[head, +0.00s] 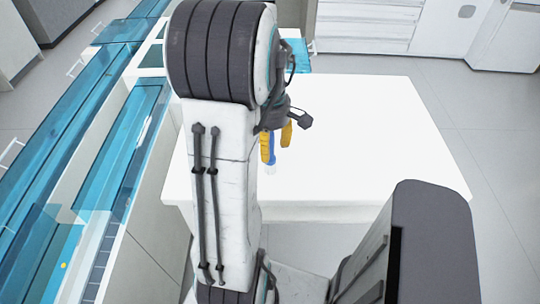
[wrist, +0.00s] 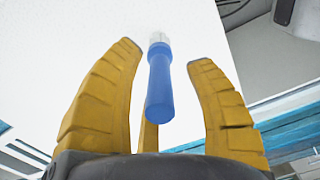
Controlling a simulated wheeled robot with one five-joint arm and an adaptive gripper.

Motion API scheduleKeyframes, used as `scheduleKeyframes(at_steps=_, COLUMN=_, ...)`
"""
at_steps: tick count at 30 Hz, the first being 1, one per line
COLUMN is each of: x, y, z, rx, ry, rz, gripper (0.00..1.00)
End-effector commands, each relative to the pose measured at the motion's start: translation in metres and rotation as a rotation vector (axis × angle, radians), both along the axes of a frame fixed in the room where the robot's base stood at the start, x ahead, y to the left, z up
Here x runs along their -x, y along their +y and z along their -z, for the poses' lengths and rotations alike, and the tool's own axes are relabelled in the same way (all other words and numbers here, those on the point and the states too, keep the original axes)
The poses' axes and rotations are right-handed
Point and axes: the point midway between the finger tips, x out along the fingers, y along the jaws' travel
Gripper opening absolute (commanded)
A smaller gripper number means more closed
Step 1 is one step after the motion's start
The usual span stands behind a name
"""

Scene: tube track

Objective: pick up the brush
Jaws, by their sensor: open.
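The brush shows in the wrist view as a blue handle (wrist: 159,85) with a pale, clear or white end (wrist: 158,38) pointing away from my gripper. My gripper (wrist: 164,50) has its yellow fingers spread, with the handle between them and a gap on both sides. In the head view my gripper (head: 277,138) is over the left front part of the white table (head: 370,130). A bit of the blue brush (head: 267,148) shows there beside a yellow finger, partly hidden by my arm. I cannot tell whether the brush touches the tabletop.
The table is bare to the right of my gripper. A long blue transparent-covered track (head: 125,140) runs along the left. White drawers (head: 365,28) stand behind the table. Grey floor (head: 490,120) is open on the right.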

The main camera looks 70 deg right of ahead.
Motion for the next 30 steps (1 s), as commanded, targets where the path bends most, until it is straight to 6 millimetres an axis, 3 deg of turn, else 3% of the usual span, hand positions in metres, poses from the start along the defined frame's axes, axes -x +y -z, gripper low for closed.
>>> scheduleKeyframes(at_steps=7, x=0.0, y=-0.0002, z=0.0006, rx=0.001, ry=0.0, rz=0.0, gripper=0.52)
scheduleKeyframes(at_steps=24, x=0.0, y=-0.0002, z=0.0003, rx=0.001, ry=0.0, rz=0.0, gripper=0.01)
scheduleKeyframes(at_steps=30, x=0.0, y=-0.0002, z=0.0004, rx=0.001, ry=0.0, rz=0.0, gripper=0.0)
